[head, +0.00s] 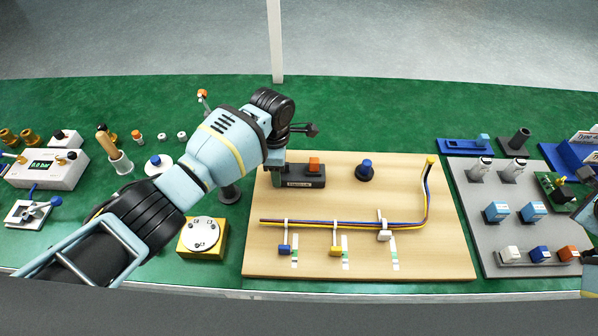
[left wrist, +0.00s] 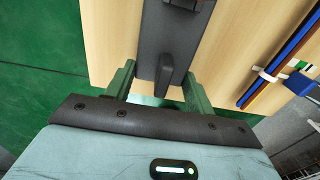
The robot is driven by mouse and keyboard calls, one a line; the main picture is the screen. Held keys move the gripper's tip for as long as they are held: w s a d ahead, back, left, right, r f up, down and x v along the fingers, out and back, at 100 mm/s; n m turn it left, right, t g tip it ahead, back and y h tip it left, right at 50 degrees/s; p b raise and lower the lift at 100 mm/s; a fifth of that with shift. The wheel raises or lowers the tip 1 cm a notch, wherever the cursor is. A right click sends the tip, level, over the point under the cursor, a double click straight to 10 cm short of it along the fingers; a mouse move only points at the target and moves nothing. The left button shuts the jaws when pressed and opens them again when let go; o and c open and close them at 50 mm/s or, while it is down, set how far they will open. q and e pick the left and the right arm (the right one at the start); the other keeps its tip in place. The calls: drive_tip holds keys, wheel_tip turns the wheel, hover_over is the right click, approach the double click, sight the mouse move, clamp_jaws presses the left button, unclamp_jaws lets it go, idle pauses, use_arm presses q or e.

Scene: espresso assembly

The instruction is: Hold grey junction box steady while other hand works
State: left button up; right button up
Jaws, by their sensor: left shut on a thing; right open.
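The grey junction box (head: 300,182) is a dark grey box with an orange block on top, at the back left of the wooden board. My left gripper (head: 279,172) reaches it from its left end. My right gripper (head: 589,214) is at the far right edge, partly cut off by the frame, open and away from the box.
The wooden board (head: 350,262) carries a bundle of coloured wires (head: 345,223) in clips and a dark blue-topped knob (head: 365,170). A grey tray (head: 505,228) with several connectors lies to the right. A yellow block (head: 186,248) with a round plate stands to the left.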

drive_tip(key=w+a+f+t+y, duration=0.1)
drive_tip(key=w+a+y, duration=0.1)
drive_tip(key=w+a, duration=0.45)
drive_tip(key=w+a+f+y, duration=0.1)
drive_tip(key=w+a+y, duration=0.2)
drive_tip(key=a, duration=0.6)
drive_tip(key=n+g+y, duration=0.4)
drive_tip(key=n+g, duration=0.4)
drive_tip(key=g, duration=0.1)
approach(316, 160)
drive_tip(key=shift+w+d+r, duration=0.15)
drive_tip(key=shift+d+r, duration=0.55)
drive_tip(key=shift+r, duration=0.25)
drive_tip(key=shift+f, duration=0.1)
drive_tip(key=shift+s+a+x, duration=0.1)
drive_tip(key=shift+a+x, duration=0.05)
drive_tip(key=shift+x, duration=2.8)
drive_tip(key=shift+s+a+x, duration=0.1)
drive_tip(key=shift+a+x, duration=0.05)
drive_tip(key=shift+x, duration=2.8)
drive_tip(key=shift+c, duration=0.4)
